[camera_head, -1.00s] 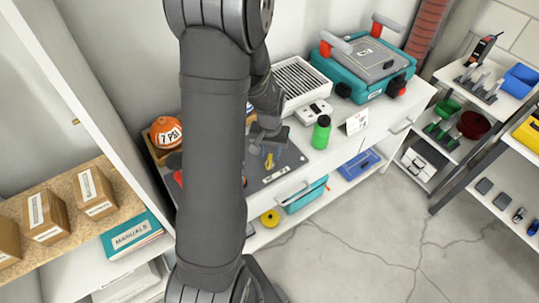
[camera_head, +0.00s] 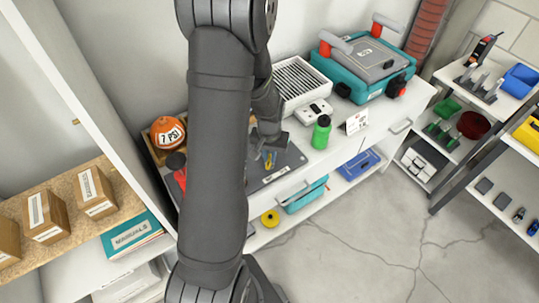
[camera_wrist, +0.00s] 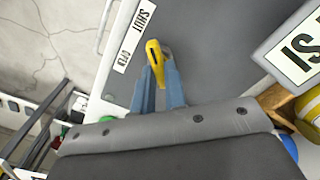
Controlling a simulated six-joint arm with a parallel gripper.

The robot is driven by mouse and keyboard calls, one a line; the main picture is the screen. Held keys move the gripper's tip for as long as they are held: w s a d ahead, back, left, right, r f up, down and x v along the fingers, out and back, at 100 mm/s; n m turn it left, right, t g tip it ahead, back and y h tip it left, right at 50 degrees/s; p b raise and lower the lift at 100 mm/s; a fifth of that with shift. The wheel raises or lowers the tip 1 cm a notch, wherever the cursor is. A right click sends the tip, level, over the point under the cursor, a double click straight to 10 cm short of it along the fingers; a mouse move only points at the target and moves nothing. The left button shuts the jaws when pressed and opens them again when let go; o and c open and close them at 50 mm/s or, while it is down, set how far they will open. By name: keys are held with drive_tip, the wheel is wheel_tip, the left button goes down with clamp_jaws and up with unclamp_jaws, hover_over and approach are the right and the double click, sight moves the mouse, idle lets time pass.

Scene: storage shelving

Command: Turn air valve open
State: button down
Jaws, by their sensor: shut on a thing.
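The air valve handle is a small yellow lever (camera_wrist: 155,56) on a dark grey panel (camera_wrist: 215,45) in the wrist view. A white strip (camera_wrist: 129,40) beside it reads SHUT at its upper end and OPEN lower down. My gripper (camera_wrist: 160,76) has its two blue-grey fingers on either side of the lever and is shut on it. In the head view the yellow lever (camera_head: 269,160) shows small below my gripper (camera_head: 268,150), on the grey panel on the white counter. My arm hides part of the panel there.
A green bottle (camera_head: 321,132) stands right of the panel, with a white box (camera_head: 313,111) behind it. An orange ball-shaped item (camera_head: 167,133) marked 7 PSI is left of my arm. A teal case (camera_head: 366,67) sits at the counter's back right. A white sign (camera_wrist: 300,50) is close on the right.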

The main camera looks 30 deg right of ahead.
drive_tip(key=shift+n, duration=0.3)
drive_tip(key=n, duration=0.3)
drive_tip(key=shift+n, duration=0.3)
drive_tip(key=n, duration=0.4)
drive_tip(key=shift+n, duration=0.3)
drive_tip(key=n, duration=0.9)
drive_tip(key=c, duration=1.5)
unclamp_jaws()
drive_tip(key=shift+o, duration=0.2)
